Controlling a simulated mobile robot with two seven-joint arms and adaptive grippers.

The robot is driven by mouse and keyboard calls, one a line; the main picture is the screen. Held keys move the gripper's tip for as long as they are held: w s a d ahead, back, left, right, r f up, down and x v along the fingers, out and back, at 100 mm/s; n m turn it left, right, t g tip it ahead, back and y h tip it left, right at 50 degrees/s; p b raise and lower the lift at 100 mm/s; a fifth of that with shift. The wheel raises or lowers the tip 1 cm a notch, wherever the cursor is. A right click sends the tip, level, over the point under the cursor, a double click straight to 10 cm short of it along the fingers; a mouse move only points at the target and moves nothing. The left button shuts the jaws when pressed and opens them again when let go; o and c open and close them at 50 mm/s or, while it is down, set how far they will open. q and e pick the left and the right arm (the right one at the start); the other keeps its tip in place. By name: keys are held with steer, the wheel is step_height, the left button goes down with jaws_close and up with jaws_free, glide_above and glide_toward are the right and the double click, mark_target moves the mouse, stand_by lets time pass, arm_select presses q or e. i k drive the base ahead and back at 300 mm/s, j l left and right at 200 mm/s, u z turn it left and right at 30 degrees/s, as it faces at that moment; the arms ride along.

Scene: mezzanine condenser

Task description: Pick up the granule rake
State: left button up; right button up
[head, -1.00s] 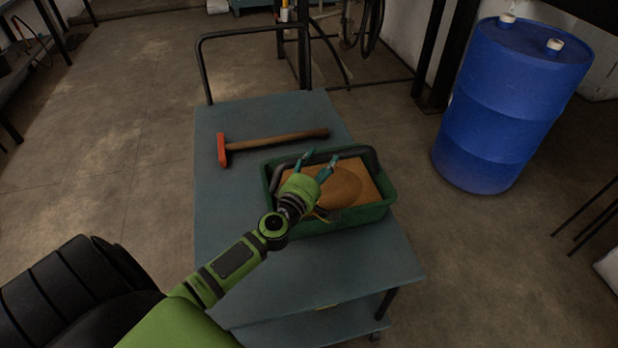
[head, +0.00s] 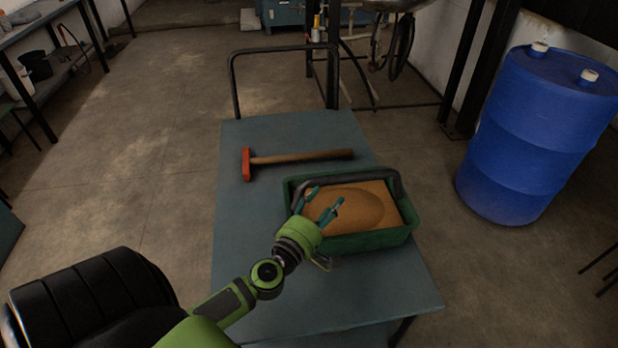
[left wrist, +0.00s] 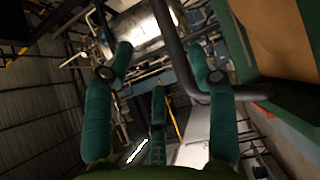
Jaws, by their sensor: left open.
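A tool with a red head and a wooden handle (head: 300,157) lies on the cart. It looks like a hammer; I cannot make out rake teeth, and no other rake shows clearly. My left gripper (head: 322,200) is open and empty, with teal fingers over the front left part of a green tub (head: 372,241). The tool lies beyond the gripper and the tub. In the left wrist view the open fingers (left wrist: 160,85) show with a dark bar, likely the tub handle, near the right finger. My right gripper is not in view.
The tub holds brown granules (head: 350,207) and has a dark handle. The blue-grey cart top (head: 245,240) is bare at the left and front. A black rail (head: 282,50) rises at its far end. A blue drum (head: 535,135) stands on the floor at the right.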

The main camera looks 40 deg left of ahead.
mark_target(346, 153)
steer(key=u, duration=1.45)
